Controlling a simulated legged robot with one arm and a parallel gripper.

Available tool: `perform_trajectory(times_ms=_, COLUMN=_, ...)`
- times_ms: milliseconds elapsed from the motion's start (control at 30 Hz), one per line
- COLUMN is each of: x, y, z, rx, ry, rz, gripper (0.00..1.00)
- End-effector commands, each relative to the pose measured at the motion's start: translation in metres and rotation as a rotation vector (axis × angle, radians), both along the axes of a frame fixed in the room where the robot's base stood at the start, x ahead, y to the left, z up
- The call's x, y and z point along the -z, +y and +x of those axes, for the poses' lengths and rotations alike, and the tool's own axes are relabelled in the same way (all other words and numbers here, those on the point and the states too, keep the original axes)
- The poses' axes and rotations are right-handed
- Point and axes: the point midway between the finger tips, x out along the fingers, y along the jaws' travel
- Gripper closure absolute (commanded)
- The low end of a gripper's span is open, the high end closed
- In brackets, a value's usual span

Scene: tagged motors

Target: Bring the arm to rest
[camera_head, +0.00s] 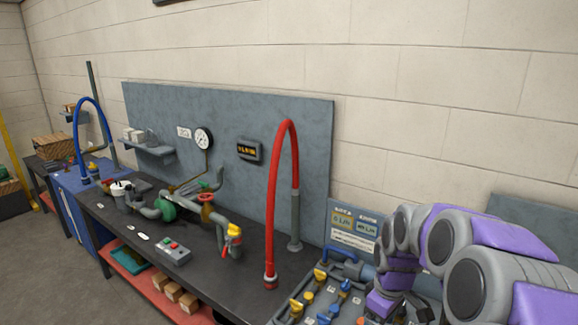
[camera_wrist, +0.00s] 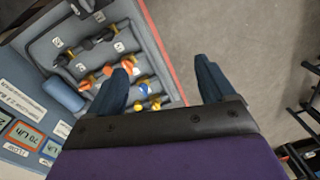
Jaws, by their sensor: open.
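My arm (camera_head: 450,245), purple and grey, is folded at the right of the head view, in front of the panel with tagged parts. My gripper (camera_wrist: 162,64) shows in the wrist view with its two dark fingers spread and nothing between them. The left finger overlaps the edge of a grey tray (camera_wrist: 103,18) that holds several small parts with yellow, orange and blue ends; the right finger is over bare floor. I cannot tell the gripper's height above the tray. The gripper's fingers cannot be made out in the head view.
The dark workbench (camera_head: 205,265) carries pipes, a grey button box (camera_head: 173,252) and a tall red hose (camera_head: 272,190). A pressure gauge (camera_head: 203,138) is on the back panel. A blue hose (camera_head: 80,130) stands at left. Bare floor (camera_wrist: 240,60) lies right of the tray; dark racks edge it.

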Motion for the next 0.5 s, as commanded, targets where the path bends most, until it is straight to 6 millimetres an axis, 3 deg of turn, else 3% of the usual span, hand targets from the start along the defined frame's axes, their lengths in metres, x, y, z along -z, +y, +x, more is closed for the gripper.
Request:
perform_trajectory(times_ms=200, x=-0.025, y=0.033, z=-0.072, rx=0.149, ry=0.031, rz=-0.013, gripper=0.17)
perform_trajectory(times_ms=500, x=-0.035, y=0.058, z=-0.179, rx=0.400, ry=0.083, rz=-0.057, gripper=0.17)
